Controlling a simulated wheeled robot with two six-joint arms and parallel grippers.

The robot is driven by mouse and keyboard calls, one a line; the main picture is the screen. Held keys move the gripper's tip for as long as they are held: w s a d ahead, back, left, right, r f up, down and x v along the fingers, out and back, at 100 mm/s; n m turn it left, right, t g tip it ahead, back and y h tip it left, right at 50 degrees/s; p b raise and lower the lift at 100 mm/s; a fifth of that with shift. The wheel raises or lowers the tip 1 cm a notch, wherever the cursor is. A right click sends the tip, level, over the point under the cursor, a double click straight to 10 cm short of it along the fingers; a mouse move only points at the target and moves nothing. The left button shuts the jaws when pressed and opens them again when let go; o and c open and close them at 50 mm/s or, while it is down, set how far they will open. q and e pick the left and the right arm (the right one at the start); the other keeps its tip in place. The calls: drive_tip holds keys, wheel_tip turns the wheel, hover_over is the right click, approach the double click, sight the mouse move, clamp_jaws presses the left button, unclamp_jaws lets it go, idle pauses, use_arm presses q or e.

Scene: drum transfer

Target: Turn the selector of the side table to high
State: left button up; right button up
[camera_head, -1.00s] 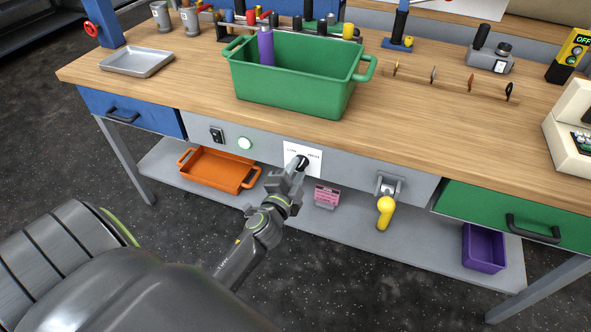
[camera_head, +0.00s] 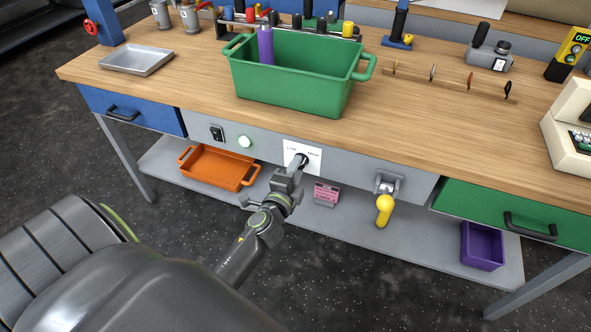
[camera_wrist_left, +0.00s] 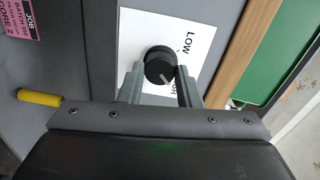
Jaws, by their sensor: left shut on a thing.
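The selector is a round black knob (camera_head: 301,160) on a white label plate (camera_head: 314,152) on the side table's grey front panel. The knob also shows in the left wrist view (camera_wrist_left: 159,62), with a pale mark on its lower part; which setting it points to I cannot tell. The label (camera_wrist_left: 205,45) reads LOW, and a second word is partly hidden by a finger. My left gripper (camera_head: 297,167) reaches up from below. In the wrist view its fingers (camera_wrist_left: 160,72) are shut on the knob, one on each side. My right gripper is not in view.
A yellow-handled lever (camera_head: 384,208) juts out to the right. A green bin (camera_head: 295,85) stands above on the wooden top. An orange tray (camera_head: 215,167) sits on the lower shelf.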

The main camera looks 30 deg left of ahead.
use_arm(q)
drive_tip(key=o, duration=1)
drive_tip(key=shift+c, duration=0.2)
drive_tip(key=b+v, duration=0.2)
drive_tip(key=v, duration=1.5)
drive_tip(key=shift+s, duration=0.25)
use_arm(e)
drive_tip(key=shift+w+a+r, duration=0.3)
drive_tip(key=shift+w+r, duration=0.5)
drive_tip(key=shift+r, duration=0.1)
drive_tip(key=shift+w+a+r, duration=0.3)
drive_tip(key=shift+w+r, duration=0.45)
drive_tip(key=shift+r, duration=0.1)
use_arm(q)
drive_tip(key=shift+f, duration=0.15)
